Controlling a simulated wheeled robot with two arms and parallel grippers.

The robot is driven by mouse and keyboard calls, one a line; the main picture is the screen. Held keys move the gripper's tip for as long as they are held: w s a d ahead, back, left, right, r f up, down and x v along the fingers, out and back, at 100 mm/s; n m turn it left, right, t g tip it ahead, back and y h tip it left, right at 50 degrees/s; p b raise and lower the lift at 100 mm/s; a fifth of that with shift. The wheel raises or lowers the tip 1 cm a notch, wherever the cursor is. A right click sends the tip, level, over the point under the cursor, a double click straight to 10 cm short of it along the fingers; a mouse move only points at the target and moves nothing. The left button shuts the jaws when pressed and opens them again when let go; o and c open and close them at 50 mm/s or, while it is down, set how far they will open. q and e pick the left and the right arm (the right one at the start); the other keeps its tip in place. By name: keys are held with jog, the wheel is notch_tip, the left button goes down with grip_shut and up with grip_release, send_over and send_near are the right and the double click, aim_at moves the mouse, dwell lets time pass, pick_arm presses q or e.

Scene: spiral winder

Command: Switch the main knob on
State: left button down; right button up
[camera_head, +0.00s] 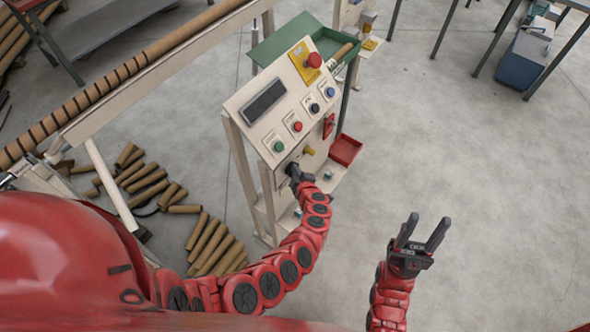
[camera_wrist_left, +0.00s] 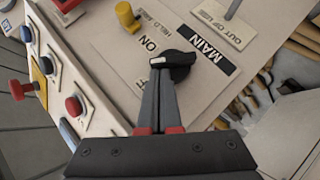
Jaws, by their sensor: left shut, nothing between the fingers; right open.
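The main knob (camera_wrist_left: 180,68) is black and sits by the MAIN label (camera_wrist_left: 207,48) in the left wrist view. Its white-marked end points to the left of that picture, close to the ON lettering (camera_wrist_left: 150,43). My left gripper (camera_wrist_left: 160,72) is shut and empty, with its fingertips at the marked end of the knob; I cannot tell if they touch. In the head view my left gripper (camera_head: 294,171) is at the lower front panel and largely hides the knob. My right gripper (camera_head: 424,228) is open and empty over the floor, away from the machine.
Above the knob is the sloped control panel (camera_head: 284,97) with several buttons and a red emergency stop (camera_head: 314,60). A yellow knob (camera_head: 309,151) and a red switch (camera_head: 328,126) are beside my left gripper. Cardboard tubes (camera_head: 212,246) lie left.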

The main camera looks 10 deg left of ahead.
pick_arm(q)
jog(key=shift+w+r+m+g, duration=0.2)
jog(key=shift+w+m+g, duration=0.25)
jog(key=shift+m+g, duration=0.4)
jog(key=shift+d+g, duration=0.1)
jog(key=shift+g, duration=0.15)
jog(key=shift+w+f+b, duration=0.1)
jog(key=shift+b, duration=0.2)
jog(key=shift+w+d, duration=0.2)
jog(key=shift+w, duration=0.1)
